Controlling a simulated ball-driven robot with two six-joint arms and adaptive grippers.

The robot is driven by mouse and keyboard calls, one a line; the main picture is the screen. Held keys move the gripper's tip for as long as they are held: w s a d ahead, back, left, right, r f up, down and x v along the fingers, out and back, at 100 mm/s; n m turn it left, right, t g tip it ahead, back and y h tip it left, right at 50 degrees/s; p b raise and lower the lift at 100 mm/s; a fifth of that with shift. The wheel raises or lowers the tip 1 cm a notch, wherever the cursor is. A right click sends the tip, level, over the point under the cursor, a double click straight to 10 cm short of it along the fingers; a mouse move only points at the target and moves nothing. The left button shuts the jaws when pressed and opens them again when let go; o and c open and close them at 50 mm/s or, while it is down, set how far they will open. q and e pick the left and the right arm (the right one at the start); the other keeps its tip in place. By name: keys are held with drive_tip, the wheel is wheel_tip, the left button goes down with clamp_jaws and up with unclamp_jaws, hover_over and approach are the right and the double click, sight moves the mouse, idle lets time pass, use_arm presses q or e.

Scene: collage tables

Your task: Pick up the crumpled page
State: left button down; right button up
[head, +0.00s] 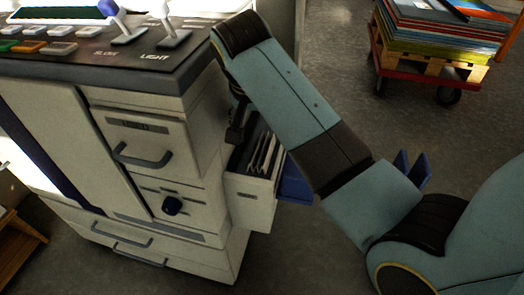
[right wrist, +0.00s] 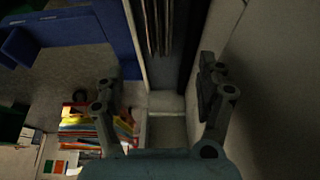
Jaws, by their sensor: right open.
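I cannot make out a crumpled page in either view. My right gripper (head: 237,122) hangs beside the grey machine, above the pulled-out drawer (head: 251,203). In the right wrist view the right gripper (right wrist: 158,80) is open, its two fingers apart, with nothing seen held between them. The drawer, with its pale walls (right wrist: 137,45), lies beyond and between the fingers. Dark upright folders (head: 264,152) stand in it and also show in the right wrist view (right wrist: 157,25). The drawer's inside is dark and partly hidden. My left gripper is in neither view.
The grey machine (head: 55,125) with closed drawers fills the left, switches on top. A blue bin (head: 296,184) stands beside the open drawer, partly behind my arm. A pallet cart (head: 425,72) with stacked sheets is at top right. Floor (head: 335,70) between is clear.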

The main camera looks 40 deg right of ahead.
drive_tip(key=b, duration=0.1)
hover_over(263, 146)
drive_tip(key=a, duration=0.1)
drive_tip(key=f, duration=0.4)
drive_tip(key=shift+s+f, duration=0.3)
drive_tip(key=shift+s, duration=0.1)
drive_tip(key=x, duration=0.1)
drive_tip(key=b+x, duration=0.1)
drive_tip(key=x, duration=0.1)
drive_tip(key=b+x, duration=0.1)
drive_tip(key=x, duration=0.1)
drive_tip(key=shift+s+a+f, duration=0.15)
drive_tip(key=shift+s+a, duration=0.15)
drive_tip(key=shift+a, duration=0.05)
drive_tip(key=c, duration=0.9)
